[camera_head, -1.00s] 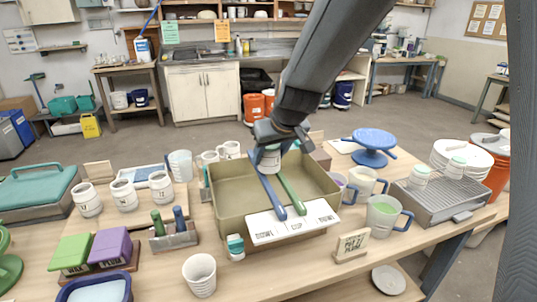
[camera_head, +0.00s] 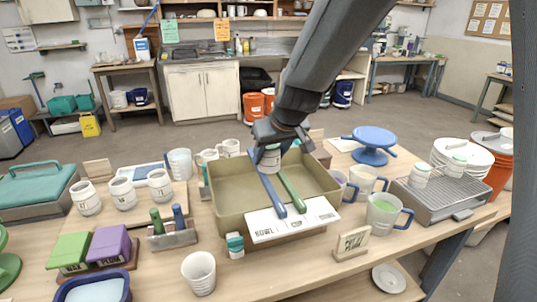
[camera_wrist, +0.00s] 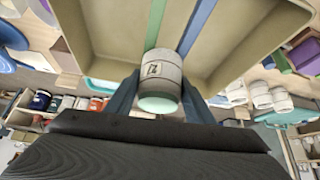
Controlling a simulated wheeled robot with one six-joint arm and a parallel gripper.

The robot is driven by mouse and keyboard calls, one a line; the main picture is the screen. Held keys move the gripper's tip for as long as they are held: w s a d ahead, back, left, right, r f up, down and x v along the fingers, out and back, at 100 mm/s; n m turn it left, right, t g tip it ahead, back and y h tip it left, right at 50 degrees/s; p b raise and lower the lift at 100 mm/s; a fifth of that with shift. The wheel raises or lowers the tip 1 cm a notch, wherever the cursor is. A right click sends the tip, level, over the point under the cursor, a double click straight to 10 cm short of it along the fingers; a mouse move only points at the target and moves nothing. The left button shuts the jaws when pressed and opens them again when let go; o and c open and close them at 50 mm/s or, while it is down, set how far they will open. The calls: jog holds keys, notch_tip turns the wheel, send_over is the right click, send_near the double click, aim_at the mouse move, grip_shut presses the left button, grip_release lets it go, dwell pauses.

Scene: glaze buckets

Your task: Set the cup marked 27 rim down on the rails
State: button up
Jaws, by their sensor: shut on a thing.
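My gripper (camera_head: 270,146) is shut on a white banded cup (camera_head: 268,160), at the back of the olive basin (camera_head: 226,205). In the wrist view the cup (camera_wrist: 161,72) sits between the fingers, with a dark mark on its side that is too small to read surely. Its pale green end faces the wrist camera. A blue rail (camera_head: 269,190) and a green rail (camera_head: 291,192) run across the basin from below the cup to the front. I cannot tell whether the cup touches them.
A white card (camera_head: 292,220) lies at the basin's front. Three white cups (camera_head: 122,193) stand at left. At right are mugs (camera_head: 384,212) and a wire rack (camera_head: 450,190) with two cups. A white cup (camera_head: 199,273) stands in front, beside free table.

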jog(key=shift+f, duration=0.15)
jog(key=o, duration=1.3)
jog(key=shift+c, duration=0.2)
